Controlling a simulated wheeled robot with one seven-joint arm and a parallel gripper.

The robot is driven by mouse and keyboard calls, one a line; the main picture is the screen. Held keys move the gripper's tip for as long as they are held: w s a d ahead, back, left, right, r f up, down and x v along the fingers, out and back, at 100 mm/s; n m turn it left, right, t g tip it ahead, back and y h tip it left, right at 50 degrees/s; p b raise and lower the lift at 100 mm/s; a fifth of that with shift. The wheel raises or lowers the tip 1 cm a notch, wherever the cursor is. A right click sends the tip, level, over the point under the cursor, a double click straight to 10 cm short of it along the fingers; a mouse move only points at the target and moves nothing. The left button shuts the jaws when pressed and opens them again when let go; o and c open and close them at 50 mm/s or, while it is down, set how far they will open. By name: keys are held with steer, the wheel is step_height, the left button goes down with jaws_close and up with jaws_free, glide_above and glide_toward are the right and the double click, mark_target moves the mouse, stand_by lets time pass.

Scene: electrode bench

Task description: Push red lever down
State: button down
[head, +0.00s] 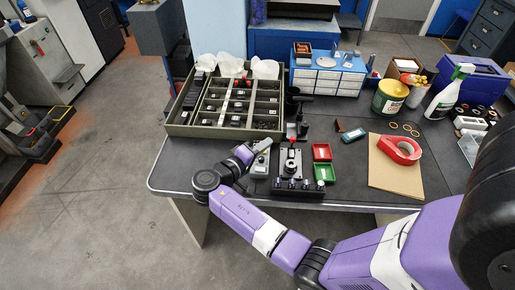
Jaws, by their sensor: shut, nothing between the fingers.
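A small bench device (291,162) with a metal and black body stands near the front edge of the table. A small red part (292,139) shows at its top, and looks like the red lever, raised. My gripper (266,144) is shut and empty, just left of the device and at about the height of its top. It appears apart from the red part, though the small view leaves the exact gap unclear.
A compartment tray (185,130) stands behind to the left. Red (322,152) and green (325,173) bins sit right of the device. A tape dispenser (401,149) lies on brown card (395,178). The table's front left corner is clear.

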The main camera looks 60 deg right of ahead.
mark_target(292, 145)
steer(key=shift+s+d+f+p, duration=0.3)
steer(key=shift+s+d, duration=0.35)
steer(key=shift+d, duration=0.25)
steer(key=shift+s+d+f+p, duration=0.3)
steer(key=shift+s+d, duration=0.4)
steer(key=shift+d, duration=0.15)
steer(key=shift+s+d+f+p, duration=0.3)
steer(key=shift+s+d, duration=0.35)
steer(key=shift+d, duration=0.25)
steer(key=shift+r, duration=0.1)
